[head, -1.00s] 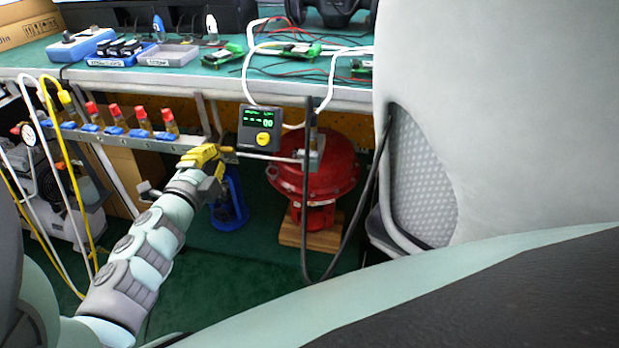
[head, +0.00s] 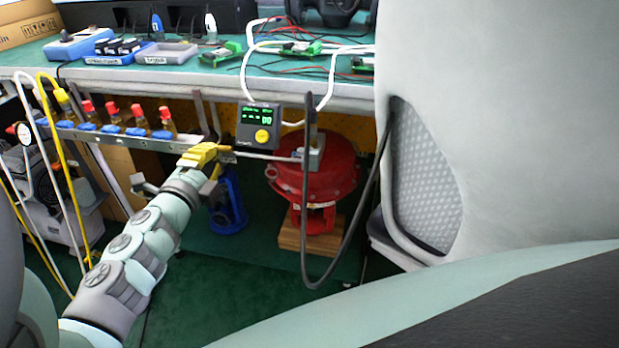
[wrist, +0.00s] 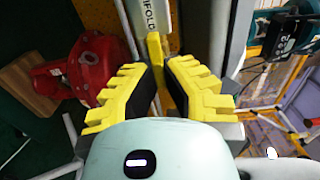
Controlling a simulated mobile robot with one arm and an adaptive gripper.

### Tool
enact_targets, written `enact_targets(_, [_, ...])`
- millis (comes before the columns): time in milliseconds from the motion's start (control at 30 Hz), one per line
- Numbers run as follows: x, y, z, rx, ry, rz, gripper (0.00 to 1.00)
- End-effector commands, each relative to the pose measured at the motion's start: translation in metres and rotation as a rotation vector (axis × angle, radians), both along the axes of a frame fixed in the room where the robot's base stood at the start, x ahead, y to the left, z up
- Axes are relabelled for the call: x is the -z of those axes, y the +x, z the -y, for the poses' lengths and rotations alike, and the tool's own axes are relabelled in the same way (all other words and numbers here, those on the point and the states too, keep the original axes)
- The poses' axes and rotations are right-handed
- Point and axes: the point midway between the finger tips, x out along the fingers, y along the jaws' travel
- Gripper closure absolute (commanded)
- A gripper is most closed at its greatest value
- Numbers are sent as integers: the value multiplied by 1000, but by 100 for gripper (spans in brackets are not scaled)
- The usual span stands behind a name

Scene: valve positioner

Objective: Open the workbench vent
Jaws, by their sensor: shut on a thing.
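My gripper (head: 212,153) is at the right end of the grey manifold rail (head: 135,140) under the workbench. In the wrist view its yellow-padded fingers (wrist: 157,85) close around a narrow yellow piece (wrist: 154,48), which looks like the vent lever. Its lower end is hidden between the fingers. A label ending in "IFOLD" (wrist: 152,14) lies just beyond it. In the head view the gripper covers the lever, and a small brass fitting (head: 228,155) shows at its tip. I cannot tell how far the vent is turned.
Several red-capped valves with blue handles line the rail. A display box (head: 259,127) hangs right of the gripper. The red actuator (head: 325,175) stands on a wooden block (head: 310,238), with a dark cable looping in front. A blue stand (head: 228,205) is below the gripper. The workbench edge (head: 300,93) is above.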

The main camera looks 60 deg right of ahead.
Motion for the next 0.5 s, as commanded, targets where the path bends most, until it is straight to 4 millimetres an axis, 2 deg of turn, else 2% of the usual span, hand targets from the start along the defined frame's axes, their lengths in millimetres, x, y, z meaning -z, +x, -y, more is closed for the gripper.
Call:
enact_targets(33, [2, 1, -1, -3, 3, 0, 87])
enact_targets(300, [1, 0, 0, -1, 2, -1, 61])
enact_targets(500, [0, 0, 0, 0, 1, 0, 61])
